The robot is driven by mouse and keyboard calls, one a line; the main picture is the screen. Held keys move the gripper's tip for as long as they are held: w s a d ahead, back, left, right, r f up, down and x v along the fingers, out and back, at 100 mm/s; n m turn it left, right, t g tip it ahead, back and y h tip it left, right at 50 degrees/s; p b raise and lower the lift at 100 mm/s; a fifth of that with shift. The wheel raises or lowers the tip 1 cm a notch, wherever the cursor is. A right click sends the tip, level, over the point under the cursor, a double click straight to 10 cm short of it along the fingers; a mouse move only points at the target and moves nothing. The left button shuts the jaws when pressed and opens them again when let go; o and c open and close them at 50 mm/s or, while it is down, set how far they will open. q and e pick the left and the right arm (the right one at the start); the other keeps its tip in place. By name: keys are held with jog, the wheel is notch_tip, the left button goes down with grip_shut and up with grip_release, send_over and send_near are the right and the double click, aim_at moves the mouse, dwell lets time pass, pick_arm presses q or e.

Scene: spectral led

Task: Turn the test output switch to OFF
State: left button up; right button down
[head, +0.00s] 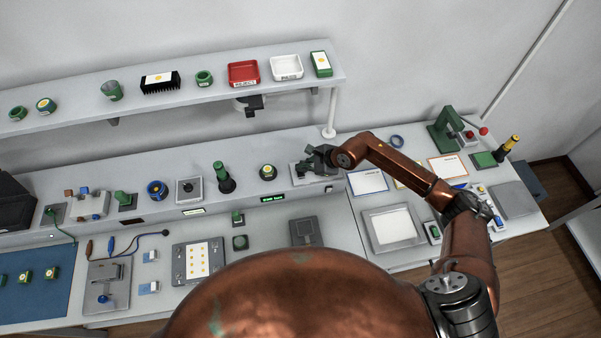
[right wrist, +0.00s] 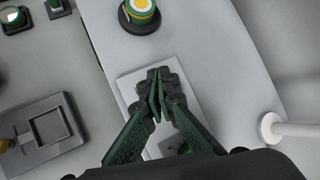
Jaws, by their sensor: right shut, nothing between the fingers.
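My right gripper (head: 310,165) reaches in from the right over the raised ledge at the back of the bench. It is shut and empty, its fingertips together (right wrist: 156,85) above a pale rectangular plate (right wrist: 133,88). This plate (head: 299,170), probably the switch's base, shows partly beneath the gripper in the head view. My left gripper is not in view.
A round green and yellow knob (head: 267,171) stands left of the plate, above a lit green display (head: 272,198). A shelf (head: 215,83) with trays and parts runs above. A white post (head: 331,115) stands close behind the gripper. A grey fixture (head: 306,232) lies in front.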

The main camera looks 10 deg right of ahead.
jog(key=shift+r, duration=0.1)
jog(key=shift+w+r+p, duration=0.2)
jog(key=shift+r+p, duration=0.25)
jog(key=shift+r, duration=0.8)
jog(key=shift+w+r+p, duration=0.2)
jog(key=shift+r+p, duration=0.2)
jog(key=shift+r, duration=0.8)
jog(key=shift+a+f, duration=0.1)
jog(key=shift+f, duration=0.05)
